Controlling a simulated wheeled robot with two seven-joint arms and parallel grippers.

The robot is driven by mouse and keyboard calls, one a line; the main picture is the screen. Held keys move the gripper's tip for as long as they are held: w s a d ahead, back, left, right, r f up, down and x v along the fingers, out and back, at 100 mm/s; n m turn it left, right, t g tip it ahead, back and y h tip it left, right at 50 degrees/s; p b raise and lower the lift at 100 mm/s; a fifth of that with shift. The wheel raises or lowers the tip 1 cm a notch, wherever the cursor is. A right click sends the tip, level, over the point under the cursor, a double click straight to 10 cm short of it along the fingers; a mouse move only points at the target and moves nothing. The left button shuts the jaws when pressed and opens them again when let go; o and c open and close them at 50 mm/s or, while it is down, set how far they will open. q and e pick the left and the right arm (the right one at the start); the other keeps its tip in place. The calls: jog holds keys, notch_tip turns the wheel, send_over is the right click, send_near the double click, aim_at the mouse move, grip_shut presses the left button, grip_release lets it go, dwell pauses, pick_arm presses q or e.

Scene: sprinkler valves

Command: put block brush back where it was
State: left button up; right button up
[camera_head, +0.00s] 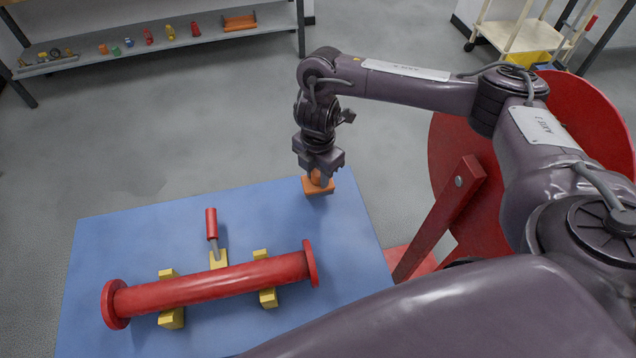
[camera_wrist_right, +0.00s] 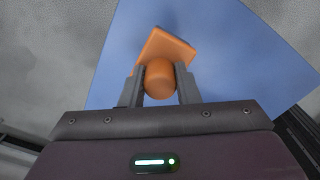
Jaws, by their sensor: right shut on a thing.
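The block brush (camera_head: 318,187) is orange, with a flat rectangular block and a rounded knob on top. It is at the back right corner of the blue table mat in the head view. My right gripper (camera_head: 319,178) points down and is shut on the brush's knob. In the right wrist view the knob (camera_wrist_right: 160,80) sits between the two fingers, with the flat block beyond it. I cannot tell whether the block touches the blue surface or is just above it. My left gripper is not in view.
A red flanged pipe (camera_head: 210,287) lies on yellow supports on the blue surface (camera_head: 130,235). A red-handled tool (camera_head: 212,232) is behind it. A large red disc (camera_head: 560,115) stands at right. A shelf (camera_head: 170,45) with small parts is at the back left. Floor between is clear.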

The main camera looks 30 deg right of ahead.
aim_at(318, 183)
notch_tip(318, 183, down, 3)
jog(key=shift+b, duration=0.5)
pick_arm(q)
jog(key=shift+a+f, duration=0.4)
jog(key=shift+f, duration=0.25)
pick_arm(e)
jog(key=shift+f, duration=0.1)
jog(key=shift+f, duration=0.15)
jog(key=o, duration=0.9)
jog(key=shift+o, duration=0.2)
notch_tip(318, 183, up, 12)
jog(key=p, duration=0.3)
jog(key=shift+f+p, duration=0.2)
jog(key=shift+p, duration=0.15)
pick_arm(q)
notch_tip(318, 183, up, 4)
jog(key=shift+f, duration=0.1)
pick_arm(e)
jog(key=shift+r, duration=0.35)
